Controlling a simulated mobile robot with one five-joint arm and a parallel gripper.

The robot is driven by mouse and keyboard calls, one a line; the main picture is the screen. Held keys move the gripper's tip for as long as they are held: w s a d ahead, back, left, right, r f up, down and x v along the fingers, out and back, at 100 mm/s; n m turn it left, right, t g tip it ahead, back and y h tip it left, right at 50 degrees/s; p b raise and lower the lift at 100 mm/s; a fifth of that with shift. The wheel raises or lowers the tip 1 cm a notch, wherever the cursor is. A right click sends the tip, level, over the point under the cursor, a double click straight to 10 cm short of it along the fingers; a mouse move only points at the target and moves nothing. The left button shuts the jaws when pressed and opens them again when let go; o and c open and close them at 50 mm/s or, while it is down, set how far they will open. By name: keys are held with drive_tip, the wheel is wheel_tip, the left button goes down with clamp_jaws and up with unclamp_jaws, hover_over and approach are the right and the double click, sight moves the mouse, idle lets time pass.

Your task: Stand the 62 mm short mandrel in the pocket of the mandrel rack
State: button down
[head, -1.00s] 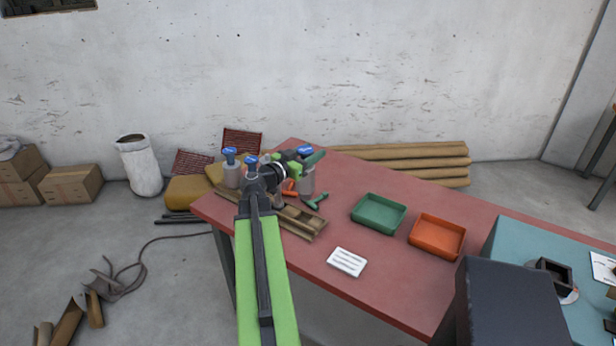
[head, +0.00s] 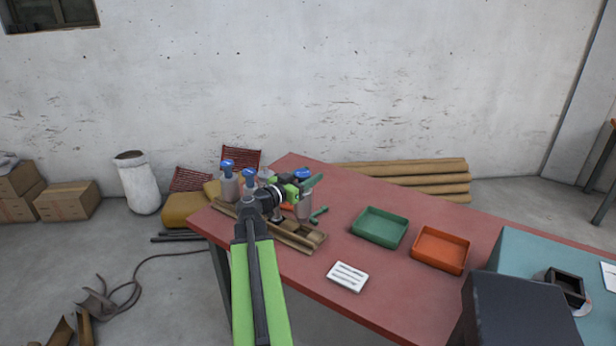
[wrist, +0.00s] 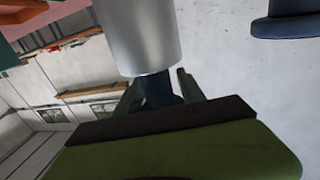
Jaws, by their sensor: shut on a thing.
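My gripper (head: 297,188) is shut on a silver mandrel (head: 304,208) by its blue knob, held upright at the far left part of the red table. In the wrist view the mandrel's silver body (wrist: 138,38) shows large, with its dark knob (wrist: 161,92) between my green fingers. I cannot read its size. The wooden mandrel rack (head: 305,240) lies along the table's left edge, partly hidden by my arm. Other blue-topped mandrels, one on the left (head: 229,188) and one beside my wrist (head: 249,178), stand at the rack's far left end. The pocket is not clearly visible.
A green tray (head: 379,227), an orange tray (head: 440,250) and a white card (head: 347,277) lie further right on the red table (head: 390,295). A blue-green table (head: 525,252) stands at the right.

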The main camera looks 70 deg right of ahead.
drive_tip(key=shift+f+b, duration=3.1)
drive_tip(key=shift+f, duration=0.2)
drive_tip(key=c, duration=0.6)
unclamp_jaws()
